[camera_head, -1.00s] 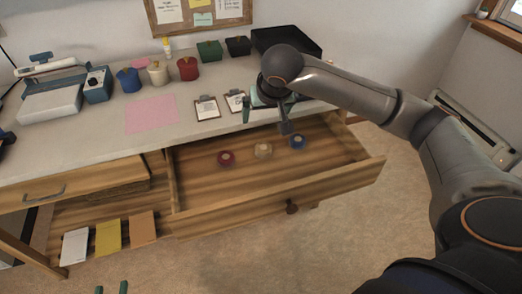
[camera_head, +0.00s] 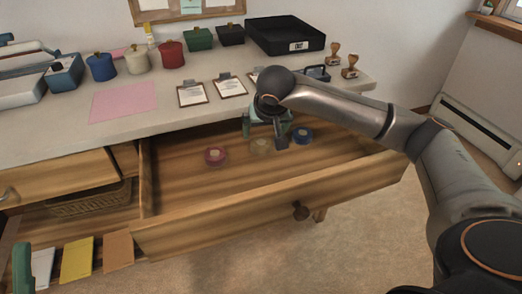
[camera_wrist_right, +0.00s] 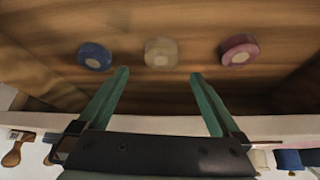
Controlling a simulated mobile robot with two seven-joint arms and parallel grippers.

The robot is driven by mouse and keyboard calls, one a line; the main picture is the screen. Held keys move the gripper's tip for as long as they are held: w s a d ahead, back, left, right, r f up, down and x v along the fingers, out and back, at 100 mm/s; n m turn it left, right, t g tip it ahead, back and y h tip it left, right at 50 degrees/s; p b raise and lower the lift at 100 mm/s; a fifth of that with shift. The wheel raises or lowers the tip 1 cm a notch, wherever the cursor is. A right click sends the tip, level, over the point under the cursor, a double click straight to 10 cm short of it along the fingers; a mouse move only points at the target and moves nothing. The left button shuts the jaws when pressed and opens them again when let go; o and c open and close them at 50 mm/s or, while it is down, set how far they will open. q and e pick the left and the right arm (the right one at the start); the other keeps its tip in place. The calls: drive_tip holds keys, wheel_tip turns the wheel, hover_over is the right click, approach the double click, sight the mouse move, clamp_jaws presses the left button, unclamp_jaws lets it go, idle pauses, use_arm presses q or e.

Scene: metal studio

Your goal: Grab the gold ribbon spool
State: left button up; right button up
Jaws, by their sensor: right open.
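The gold ribbon spool (camera_head: 261,147) lies in the open drawer between a red spool (camera_head: 215,156) and a blue spool (camera_head: 302,136). In the head view my right gripper (camera_head: 265,132) hangs over the drawer, just behind and above the gold spool, and partly covers it. In the right wrist view the gold spool (camera_wrist_right: 161,53) sits beyond the gap between the spread, empty teal fingers (camera_wrist_right: 160,74). No contact shows. The blue spool (camera_wrist_right: 95,56) and red spool (camera_wrist_right: 239,50) lie outside the fingers. One teal finger of my left gripper (camera_head: 22,268) shows at the lower left.
The wooden drawer (camera_head: 270,210) is pulled out, with bare floor inside at left and right. The desk top (camera_head: 150,119) behind holds clipboards, lidded pots, a black tray (camera_head: 285,36) and stamps. Its front edge is close to my right gripper.

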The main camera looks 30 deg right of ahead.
sight(262, 144)
drive_tip(key=x, duration=0.3)
drive_tip(key=shift+a+b, duration=0.1)
drive_tip(key=shift+b, duration=0.3)
drive_tip(key=b+x, duration=0.2)
drive_tip(key=x, duration=0.2)
drive_tip(key=shift+s+a+f+b, duration=0.1)
drive_tip(key=shift+f+b, duration=0.1)
drive_tip(key=shift+b, duration=0.15)
drive_tip(key=shift+f, duration=0.2)
use_arm(q)
drive_tip(key=shift+n, duration=0.3)
drive_tip(key=f, duration=0.4)
drive_tip(key=shift+w+d+f, duration=0.15)
drive_tip(key=shift+d+f, duration=0.05)
use_arm(e)
drive_tip(key=c, duration=1.2)
use_arm(q)
drive_tip(key=shift+r, duration=0.1)
use_arm(e)
drive_tip(key=shift+r, duration=0.15)
drive_tip(key=shift+c, duration=0.2)
